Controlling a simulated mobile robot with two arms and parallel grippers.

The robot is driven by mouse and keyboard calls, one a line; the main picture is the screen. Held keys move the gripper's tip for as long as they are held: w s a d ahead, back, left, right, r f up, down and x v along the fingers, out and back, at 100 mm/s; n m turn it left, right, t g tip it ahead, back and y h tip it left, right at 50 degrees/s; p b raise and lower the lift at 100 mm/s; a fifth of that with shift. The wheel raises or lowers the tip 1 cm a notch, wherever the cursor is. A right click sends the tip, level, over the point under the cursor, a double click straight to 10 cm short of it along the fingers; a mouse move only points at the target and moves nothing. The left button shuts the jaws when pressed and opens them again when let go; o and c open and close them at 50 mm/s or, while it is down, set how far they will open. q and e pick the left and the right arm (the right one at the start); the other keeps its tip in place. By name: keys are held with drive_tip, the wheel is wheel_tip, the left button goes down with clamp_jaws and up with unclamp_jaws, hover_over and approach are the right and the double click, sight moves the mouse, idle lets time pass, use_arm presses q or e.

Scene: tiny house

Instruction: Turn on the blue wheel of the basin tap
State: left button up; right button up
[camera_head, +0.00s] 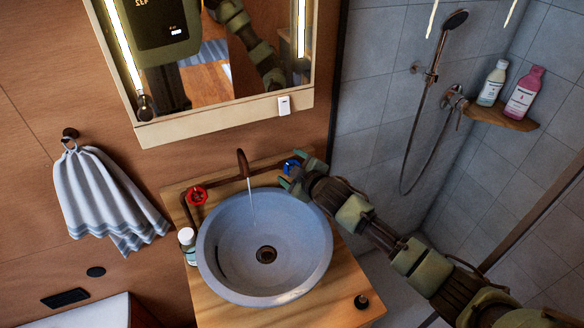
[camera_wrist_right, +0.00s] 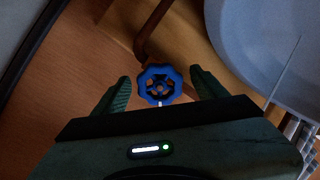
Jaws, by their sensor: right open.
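The blue wheel (camera_head: 291,167) sits on the dark pipe behind the basin (camera_head: 222,225), to the right of the tap spout (camera_head: 243,163). A thin pale stream falls from the spout into the basin. My right gripper (camera_head: 288,182) is at the blue wheel, partly covering it. In the right wrist view the blue wheel (camera_wrist_right: 160,72) lies between the two open fingertips of the gripper (camera_wrist_right: 161,86), with a visible gap on both sides. A red wheel (camera_head: 196,195) is on the pipe left of the spout. My left gripper is not in view.
A small bottle (camera_head: 187,243) stands left of the basin on the wooden counter (camera_head: 341,291). A mirror (camera_head: 215,88) hangs above. A striped towel (camera_head: 102,200) hangs at left. The shower hose (camera_head: 423,125) and tiled wall are at right.

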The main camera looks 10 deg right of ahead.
drive_tip(key=b+v, duration=0.1)
drive_tip(key=v, duration=0.6)
drive_tip(key=shift+s+r+b, duration=0.2)
drive_tip(key=shift+s+b, duration=0.1)
drive_tip(key=shift+s, duration=0.05)
drive_tip(key=shift+d, duration=0.15)
